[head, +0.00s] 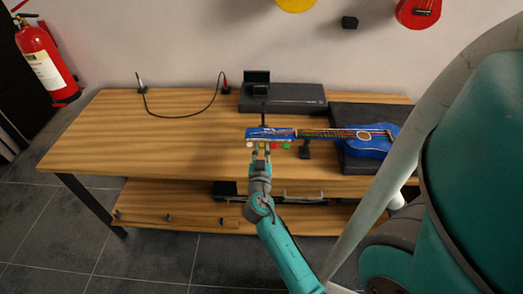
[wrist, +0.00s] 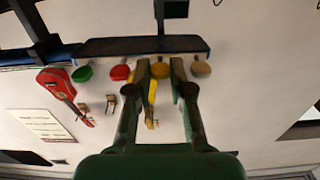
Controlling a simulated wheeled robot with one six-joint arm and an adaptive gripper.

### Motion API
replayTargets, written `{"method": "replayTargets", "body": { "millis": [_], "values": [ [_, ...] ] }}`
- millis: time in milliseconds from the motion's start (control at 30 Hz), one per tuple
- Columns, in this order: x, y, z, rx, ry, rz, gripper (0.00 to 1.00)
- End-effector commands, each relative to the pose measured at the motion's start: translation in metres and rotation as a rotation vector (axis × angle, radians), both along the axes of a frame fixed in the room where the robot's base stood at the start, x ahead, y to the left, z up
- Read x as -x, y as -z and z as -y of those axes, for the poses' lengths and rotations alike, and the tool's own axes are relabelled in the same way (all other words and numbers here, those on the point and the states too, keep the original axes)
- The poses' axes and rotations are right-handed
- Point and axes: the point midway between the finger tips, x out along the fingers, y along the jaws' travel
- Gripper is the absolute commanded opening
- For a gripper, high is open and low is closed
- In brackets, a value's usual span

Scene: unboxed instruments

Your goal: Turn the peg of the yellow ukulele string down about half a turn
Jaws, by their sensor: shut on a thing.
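The blue ukulele (head: 370,142) lies on its back on the table, its body on a dark case at the right and its headstock (head: 270,133) pointing left. In the wrist view the headstock (wrist: 145,46) is a dark bar with a row of pegs below it: green (wrist: 82,73), red (wrist: 120,73), yellow (wrist: 160,70) and a tan one (wrist: 201,68). My gripper (head: 260,150) reaches the headstock from the front. In the wrist view my gripper (wrist: 160,66) has its fingertips on either side of the yellow peg, shut on it.
A small black screen (head: 257,77) stands at a long black box (head: 295,98) behind the headstock. A cable (head: 190,114) lies at the back. A dark neck support (head: 304,150) is right of my gripper. The table's left half (head: 150,150) is mostly clear.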

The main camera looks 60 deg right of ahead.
Motion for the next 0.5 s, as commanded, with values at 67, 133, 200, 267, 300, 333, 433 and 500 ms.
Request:
{"method": "replayTargets", "body": {
  "millis": [67, 133, 200, 267, 300, 333, 433, 500],
  "values": [
    [0.0002, 0.0002, 0.0001, 0.0, 0.001, 0.0, 0.0],
    [0.0002, 0.0002, 0.0001, 0.0, 0.0, -0.001, 0.0],
    [0.0002, 0.0001, 0.0001, 0.0, 0.0, -0.001, 0.0],
    [0.0002, 0.0001, 0.0001, 0.0, 0.0, -0.001, 0.31],
    [0.0001, 0.0001, 0.0, 0.0, 0.0, -0.001, 0.32],
    [0.0001, 0.0001, 0.0, 0.0, 0.0, -0.001, 0.32],
    [0.0001, 0.0001, 0.0, 0.0, 0.0, -0.001, 0.32],
    [0.0, 0.0001, 0.0, 0.0, 0.0, -0.001, 0.32]
  ]
}}
